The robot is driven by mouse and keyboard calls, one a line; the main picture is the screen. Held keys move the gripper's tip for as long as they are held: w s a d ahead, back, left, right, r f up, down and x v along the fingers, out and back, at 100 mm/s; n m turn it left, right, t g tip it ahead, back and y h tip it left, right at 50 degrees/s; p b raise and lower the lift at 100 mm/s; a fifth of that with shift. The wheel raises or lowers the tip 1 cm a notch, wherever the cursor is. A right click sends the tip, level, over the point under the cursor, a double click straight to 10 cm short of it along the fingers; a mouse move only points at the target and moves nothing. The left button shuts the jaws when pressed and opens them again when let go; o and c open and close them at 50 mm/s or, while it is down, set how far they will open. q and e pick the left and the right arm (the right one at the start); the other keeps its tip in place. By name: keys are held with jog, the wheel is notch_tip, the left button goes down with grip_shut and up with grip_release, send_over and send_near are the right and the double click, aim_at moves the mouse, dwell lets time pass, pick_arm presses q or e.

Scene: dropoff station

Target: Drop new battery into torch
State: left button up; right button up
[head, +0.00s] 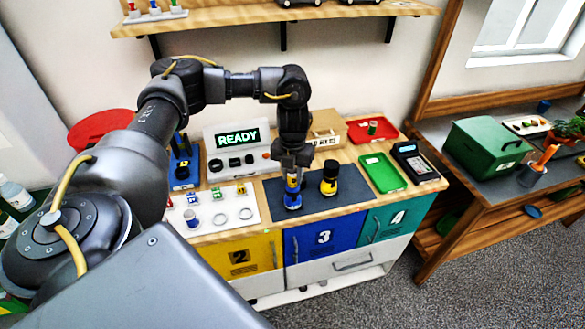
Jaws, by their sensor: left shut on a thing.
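My left gripper (291,163) points straight down over the dark mat (365,190) on the bench. It is shut on a small upright thing with a yellow band, which looks like the battery (292,182). Directly below is a blue upright cylinder (292,201) on the mat, which looks like the torch body. The battery's lower end lines up with it, but I cannot tell whether it is inside, touching or just above. A yellow-and-black piece (329,179) stands upright on the mat just to the right, apart from the gripper. My right gripper is out of view.
A white board (240,198) with rings and small parts lies left of the mat. A READY display (238,138) stands behind it. A green tray (383,172), card terminal (414,160) and red tray (372,130) are at the right. A shelf (240,20) hangs above.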

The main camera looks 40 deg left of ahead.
pick_arm(q)
jog(key=shift+f, duration=0.8)
dwell(1.2)
jog(key=shift+s+f, duration=0.1)
jog(key=shift+f, duration=0.05)
